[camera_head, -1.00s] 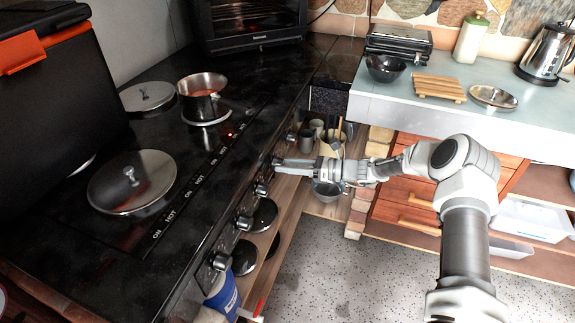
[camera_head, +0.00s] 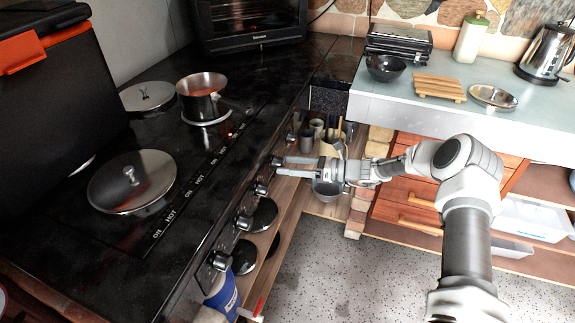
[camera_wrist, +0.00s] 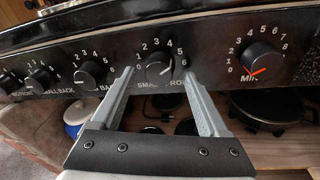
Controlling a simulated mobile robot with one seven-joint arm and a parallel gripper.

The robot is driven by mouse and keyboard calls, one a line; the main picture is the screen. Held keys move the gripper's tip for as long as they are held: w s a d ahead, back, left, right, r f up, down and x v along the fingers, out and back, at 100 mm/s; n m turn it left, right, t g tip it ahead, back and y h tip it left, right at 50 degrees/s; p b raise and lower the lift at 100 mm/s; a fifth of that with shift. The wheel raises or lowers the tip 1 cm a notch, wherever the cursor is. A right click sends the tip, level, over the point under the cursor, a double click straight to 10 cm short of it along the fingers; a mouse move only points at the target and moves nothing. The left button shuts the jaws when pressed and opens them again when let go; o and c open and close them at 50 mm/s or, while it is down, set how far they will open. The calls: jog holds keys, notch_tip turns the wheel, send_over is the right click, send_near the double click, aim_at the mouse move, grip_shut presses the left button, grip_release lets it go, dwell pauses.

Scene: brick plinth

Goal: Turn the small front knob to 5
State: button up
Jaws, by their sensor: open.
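The small front knob (camera_wrist: 159,64) is a black dial on the dark stove front in the wrist view, partly labelled "SMALL FRO", with numbers around its top. My gripper (camera_wrist: 158,76) is open, one finger on each side of this knob, with visible space between the knob and both fingers. The knob's pointer setting is hard to read. In the head view my gripper (camera_head: 279,167) reaches left to the stove front, and the knob between its fingers is too small to make out.
A knob with a red pointer (camera_wrist: 262,58) is to the right, and another knob (camera_wrist: 90,73) to the left. A shelf with dark pans lies below the knobs.

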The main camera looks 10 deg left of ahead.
jog(key=d+r, duration=0.1)
jog(key=d, duration=1.5)
jog(key=shift+d+r+p, duration=0.15)
jog(key=shift+d+p, duration=0.15)
jog(key=shift+p, duration=0.15)
jog(key=shift+r, duration=0.1)
jog(key=s+r+n+g+h+p, duration=0.1)
jog(key=s+r+n+h+p, duration=0.1)
jog(key=s+r+n+h, duration=0.6)
jog(key=s+r+n+g+h+p, duration=0.1)
jog(key=s+r+n+p, duration=0.3)
jog(key=r, duration=0.7)
jog(key=s+d+r+n+t+h+p, duration=0.2)
jog(key=s+r, duration=0.5)
jog(key=s, duration=0.4)
jog(key=s+d+r+n+t+h+p, duration=0.1)
jog(key=s+d+r+n+t+h, duration=0.4)
jog(key=s, duration=0.6)
jog(key=d+r+n+h, duration=0.1)
jog(key=d+r+n, duration=0.1)
jog(key=d+r, duration=0.1)
jog(key=shift+s+r+t+p, duration=0.2)
jog(key=shift+t+p, duration=0.1)
jog(key=shift+p, duration=0.1)
